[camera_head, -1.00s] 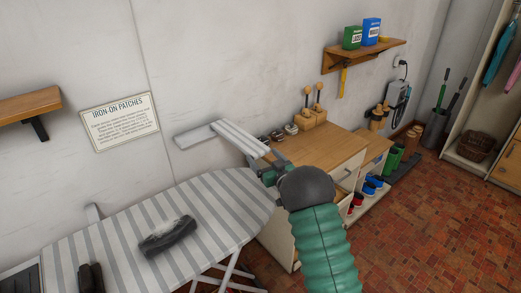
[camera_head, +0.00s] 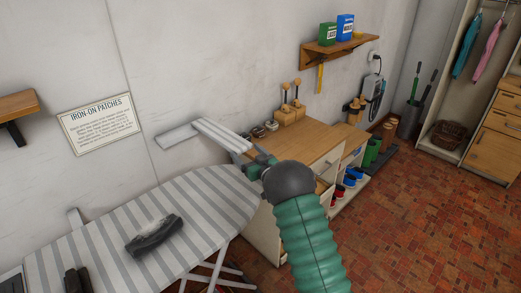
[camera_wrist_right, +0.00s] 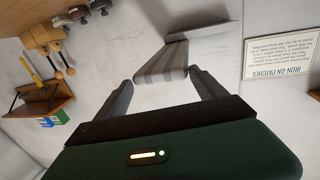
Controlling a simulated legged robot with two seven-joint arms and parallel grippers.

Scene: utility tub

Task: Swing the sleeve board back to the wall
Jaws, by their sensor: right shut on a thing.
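The sleeve board (camera_head: 222,134) is a narrow, grey-and-white striped board jutting from a pale wall piece (camera_head: 178,137), above the far end of the ironing board. Its free end points toward my right gripper (camera_head: 256,165). The exact finger contact is small and hard to see in the head view. My left gripper is not in view.
The striped ironing board (camera_head: 205,200) stands at the lower left with a dark grey object (camera_head: 154,236) on it. A wooden-topped cabinet (camera_head: 300,140) stands behind my right gripper. A sign (camera_head: 98,122) hangs on the wall. The brick floor (camera_head: 420,220) at right is open.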

